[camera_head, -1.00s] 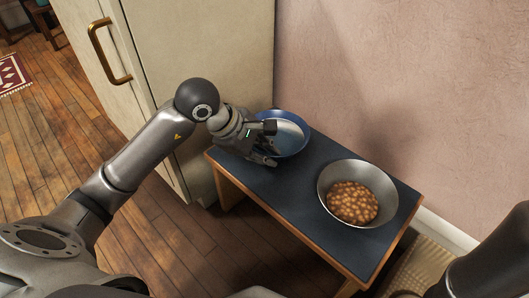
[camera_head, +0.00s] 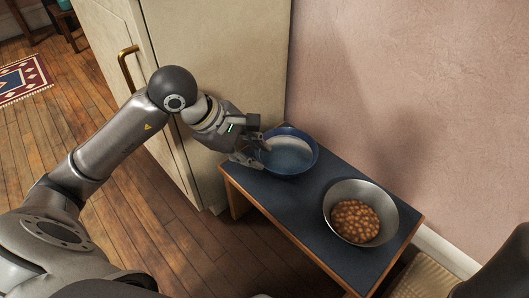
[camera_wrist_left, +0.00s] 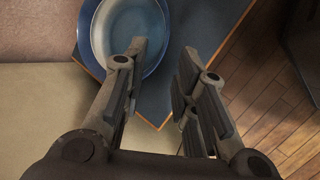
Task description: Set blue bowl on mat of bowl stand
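The blue bowl (camera_head: 306,168) stands upright and looks empty, at the far left end of the dark blue mat (camera_head: 290,205) on the low wooden stand. My left gripper (camera_head: 256,149) is at the bowl's left rim, with its fingers apart. In the left wrist view, the open left gripper (camera_wrist_left: 161,62) has one finger overlapping the blue bowl (camera_wrist_left: 100,45) and the other outside its rim, over the mat (camera_wrist_left: 205,30). I cannot tell whether either finger touches the bowl. My right gripper is out of view.
A metal bowl (camera_head: 385,198) of brown round pieces stands at the mat's near right end. A cream cabinet (camera_head: 225,70) rises close to my left arm, and a pink wall (camera_head: 420,90) stands behind. Mat between the bowls is clear.

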